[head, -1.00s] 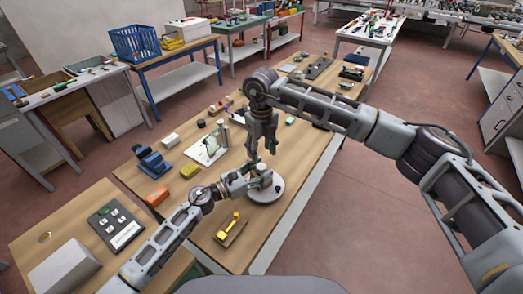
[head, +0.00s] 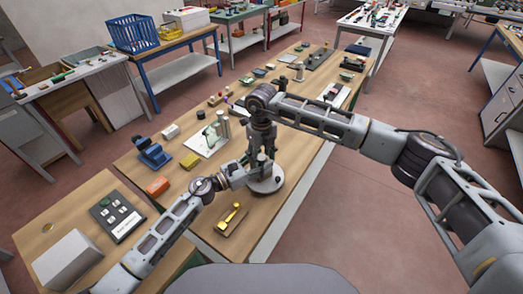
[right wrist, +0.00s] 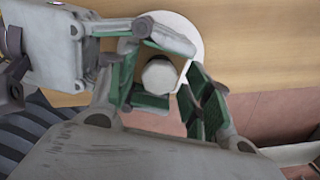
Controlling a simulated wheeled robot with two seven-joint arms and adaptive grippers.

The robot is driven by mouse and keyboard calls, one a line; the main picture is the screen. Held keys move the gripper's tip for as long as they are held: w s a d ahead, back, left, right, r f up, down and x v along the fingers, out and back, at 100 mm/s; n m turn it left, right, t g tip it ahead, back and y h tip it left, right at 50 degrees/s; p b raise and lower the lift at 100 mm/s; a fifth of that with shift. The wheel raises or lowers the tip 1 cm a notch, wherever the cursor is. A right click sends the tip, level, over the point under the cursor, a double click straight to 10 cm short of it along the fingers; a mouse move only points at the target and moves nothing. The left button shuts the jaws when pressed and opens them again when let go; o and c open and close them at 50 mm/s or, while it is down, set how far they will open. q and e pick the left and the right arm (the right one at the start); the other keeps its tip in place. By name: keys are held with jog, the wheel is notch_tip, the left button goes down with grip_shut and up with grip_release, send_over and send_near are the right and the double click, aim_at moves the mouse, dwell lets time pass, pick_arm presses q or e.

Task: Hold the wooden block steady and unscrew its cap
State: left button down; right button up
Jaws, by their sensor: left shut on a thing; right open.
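A round white base (head: 268,186) stands on the wooden workbench, and it also shows in the right wrist view (right wrist: 196,33). Above it a pale grey, faceted cap (right wrist: 159,76) faces the right wrist camera. The block under the cap is mostly hidden by the grippers. My left gripper (head: 252,174) comes in from the left, low over the base, shut on the block. My right gripper (head: 262,153) points down from above. Its green-padded fingers (right wrist: 162,88) are open, one on each side of the cap in the right wrist view; I cannot tell whether they touch it.
A yellow part on a wooden board (head: 231,218) lies in front of the base. An orange block (head: 157,186), a yellow block (head: 190,160) and a blue device (head: 151,153) lie to the left. A white plate with parts (head: 207,138) stands behind. The bench's right edge is close to the base.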

jog(key=shift+f, duration=0.3)
jog(key=c, duration=0.9)
jog(key=o, duration=0.9)
jog(key=shift+o, duration=0.2)
jog(key=shift+r, duration=0.1)
jog(key=shift+r, duration=2.2)
